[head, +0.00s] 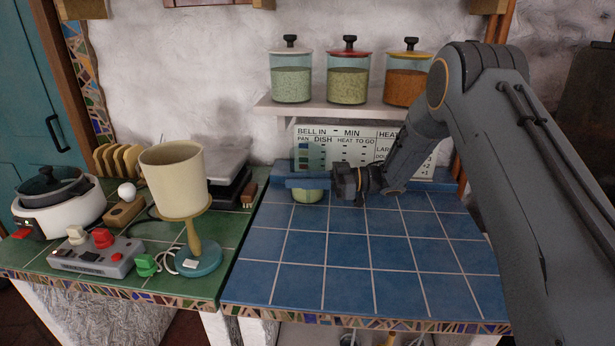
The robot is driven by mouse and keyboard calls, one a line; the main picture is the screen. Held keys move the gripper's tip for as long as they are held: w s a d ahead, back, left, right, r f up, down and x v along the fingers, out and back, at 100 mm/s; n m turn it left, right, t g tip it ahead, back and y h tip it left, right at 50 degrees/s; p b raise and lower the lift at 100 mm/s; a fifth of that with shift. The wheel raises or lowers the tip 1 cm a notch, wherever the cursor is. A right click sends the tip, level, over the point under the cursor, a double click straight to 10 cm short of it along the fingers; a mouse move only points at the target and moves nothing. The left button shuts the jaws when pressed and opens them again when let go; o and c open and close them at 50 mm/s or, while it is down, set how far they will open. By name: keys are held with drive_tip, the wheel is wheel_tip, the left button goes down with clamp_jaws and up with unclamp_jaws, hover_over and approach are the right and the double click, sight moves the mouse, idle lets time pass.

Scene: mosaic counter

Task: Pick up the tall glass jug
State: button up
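The tall glass jug (308,158) stands upright near the back edge of the blue tiled counter, in front of the printed chart. Its upper part is clear and hard to make out, and its lower part looks green. My gripper (308,181) reaches in level from the right at about the jug's mid-height. A blue-grey finger crosses in front of the jug and hides part of it. The other finger seems to be behind it, partly seen through the glass. I cannot tell whether the fingers press on the jug or stand apart from it.
Three lidded jars (348,80) stand on a shelf (350,109) above. A cream lamp (176,180), a control box (96,255) and a white cooker (60,208) stand on the green counter at left. The blue counter's (350,270) front is clear.

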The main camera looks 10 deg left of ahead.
drive_tip(key=shift+s+a, duration=0.1)
drive_tip(key=shift+a, duration=0.45)
drive_tip(key=shift+c, duration=0.4)
clamp_jaws()
idle(0.6)
